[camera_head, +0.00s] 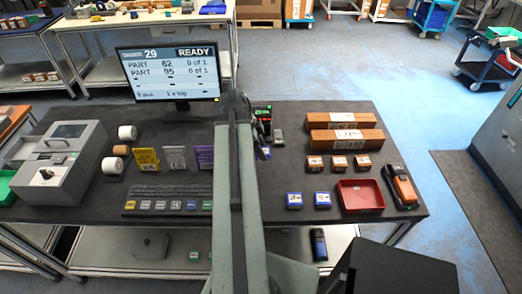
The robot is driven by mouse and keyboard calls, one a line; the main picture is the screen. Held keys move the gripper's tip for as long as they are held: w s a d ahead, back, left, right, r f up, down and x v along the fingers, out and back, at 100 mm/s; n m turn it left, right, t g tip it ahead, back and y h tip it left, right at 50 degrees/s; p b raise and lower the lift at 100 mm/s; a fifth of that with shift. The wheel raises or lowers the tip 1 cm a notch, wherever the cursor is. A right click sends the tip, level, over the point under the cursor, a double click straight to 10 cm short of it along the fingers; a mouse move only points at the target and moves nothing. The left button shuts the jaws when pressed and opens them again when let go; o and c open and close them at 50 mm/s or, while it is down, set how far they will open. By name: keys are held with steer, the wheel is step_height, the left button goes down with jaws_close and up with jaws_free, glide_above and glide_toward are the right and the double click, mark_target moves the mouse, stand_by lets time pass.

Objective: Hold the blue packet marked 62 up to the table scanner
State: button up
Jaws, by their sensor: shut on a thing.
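My arm reaches up the middle of the picture, and my gripper (262,148) is at its far end, partly hidden behind the arm. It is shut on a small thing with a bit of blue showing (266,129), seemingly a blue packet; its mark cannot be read. Just beyond is a dark device with a green light (262,109), seemingly the table scanner, partly covered. The gap between it and the held thing cannot be told. Two more blue packets (294,201) (322,200) lie on the table right of my arm; their marks are too small to read.
The screen (168,72) reads READY, with PART 62 and PART 95 both "0 of 1". A red tray (361,208), orange packets (338,161), long brown boxes (341,121) and an orange handheld device (400,187) are on the right. A grey machine (60,165) stands left.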

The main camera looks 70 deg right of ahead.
steer(key=d+f+b, duration=0.1)
steer(key=f, duration=0.1)
steer(key=w+d+f+b, duration=0.1)
steer(key=d+b, duration=0.1)
steer(key=shift+w+d+f, duration=0.15)
steer(key=shift+d+f, duration=0.15)
steer(key=shift+f, duration=0.1)
steer(key=shift+r, duration=0.1)
stand_by(0.8)
